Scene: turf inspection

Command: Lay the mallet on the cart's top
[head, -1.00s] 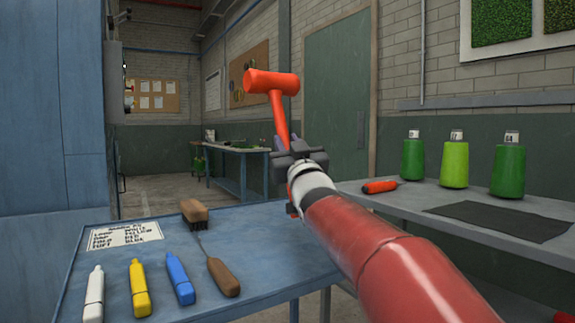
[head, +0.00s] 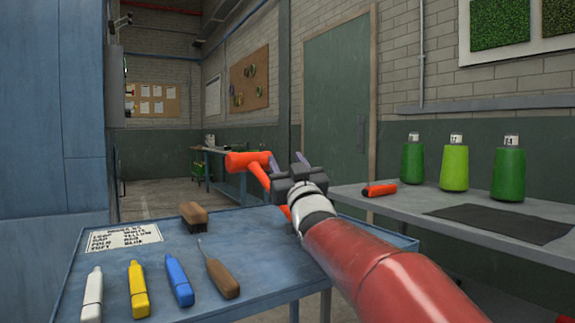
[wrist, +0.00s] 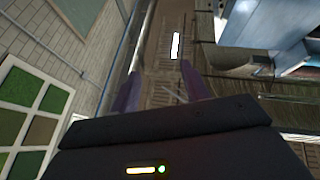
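The orange-red mallet (head: 246,160) shows beyond the cart's far edge in the head view, tilted, its head to the left and its handle running down behind my gripper (head: 288,164). My gripper's fingers point up and stand apart. The wrist view shows an empty gap between the fingertips (wrist: 160,85) and no mallet. I cannot tell whether the mallet touches the gripper or anything else; its mid-handle is hidden. The blue cart's top (head: 215,265) lies below and to the left of my gripper.
On the cart are a label card (head: 124,237), a brush (head: 193,214), a brown-handled tool (head: 222,278), and white (head: 92,296), yellow (head: 138,290) and blue (head: 179,280) bottles. The cart's middle right is clear. A grey bench (head: 400,205) with green cones (head: 454,163) stands right.

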